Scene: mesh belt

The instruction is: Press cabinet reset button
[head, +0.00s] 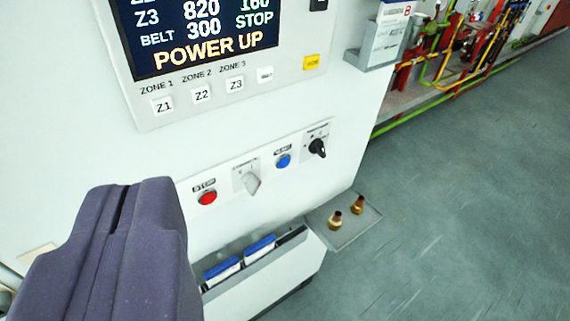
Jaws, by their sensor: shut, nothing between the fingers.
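The white cabinet (60,150) fills the left and middle of the view. A blue button (283,161) sits on its lower front, under a small dark label too blurred to read surely. It looks unobstructed. A red button (207,198) is to its left, with a grey turn knob (250,182) between them. A black selector knob (317,147) is to its right. My gripper (122,205), purple-grey, is at the lower left, shut and empty. In the picture it is left of the red button and well apart from the blue one. Its distance from the panel is unclear.
A bin (250,260) with blue-topped packs hangs below. A small shelf (345,232) holds two brass fittings. Pipes (470,45) run at the back right. Floor at right is clear.

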